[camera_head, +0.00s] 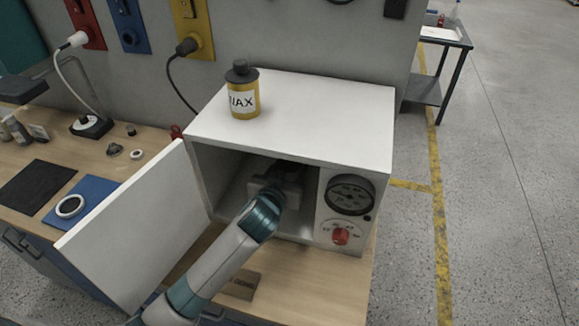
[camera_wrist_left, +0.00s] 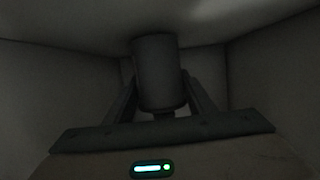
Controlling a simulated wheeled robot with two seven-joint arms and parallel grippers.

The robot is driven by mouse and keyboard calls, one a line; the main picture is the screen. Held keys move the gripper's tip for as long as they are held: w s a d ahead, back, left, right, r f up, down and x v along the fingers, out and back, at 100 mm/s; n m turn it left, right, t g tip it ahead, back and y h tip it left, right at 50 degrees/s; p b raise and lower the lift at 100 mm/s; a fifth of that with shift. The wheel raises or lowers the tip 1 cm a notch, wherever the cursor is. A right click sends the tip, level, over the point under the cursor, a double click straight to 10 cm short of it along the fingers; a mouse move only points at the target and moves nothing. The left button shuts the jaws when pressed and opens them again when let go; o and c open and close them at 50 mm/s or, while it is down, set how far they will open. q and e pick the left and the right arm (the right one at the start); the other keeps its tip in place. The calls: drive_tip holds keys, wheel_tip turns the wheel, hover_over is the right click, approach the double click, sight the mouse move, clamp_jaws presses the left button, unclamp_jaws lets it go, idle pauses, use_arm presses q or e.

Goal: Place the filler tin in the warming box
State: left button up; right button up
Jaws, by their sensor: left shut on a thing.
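The warming box (camera_head: 300,115) is a white cabinet on the wooden bench, with its door (camera_head: 140,230) swung open to the left. My left arm reaches in through the opening, and my left gripper (camera_head: 288,172) is inside the dark cavity. In the left wrist view my left gripper (camera_wrist_left: 160,105) is shut on a dark grey cylinder, the filler tin (camera_wrist_left: 158,72), which looks upright inside the box. Its lower end and any contact with the box surfaces are unclear in the dim light. My right gripper is not in view.
A yellow tin marked WAX (camera_head: 243,95) stands on top of the box. A dial (camera_head: 350,195) and red knob (camera_head: 341,236) are right of the opening. A blue mat (camera_head: 82,201) with a white ring and a black mat (camera_head: 36,187) lie on the bench at left.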

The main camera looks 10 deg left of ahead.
use_arm(q)
drive_tip(key=shift+f, duration=0.1)
drive_tip(key=o, duration=1.5)
drive_tip(key=b+v, duration=0.2)
drive_tip(key=v, duration=0.9)
drive_tip(key=shift+d, duration=0.1)
drive_tip(key=shift+s+r, duration=0.25)
drive_tip(key=shift+s, duration=0.3)
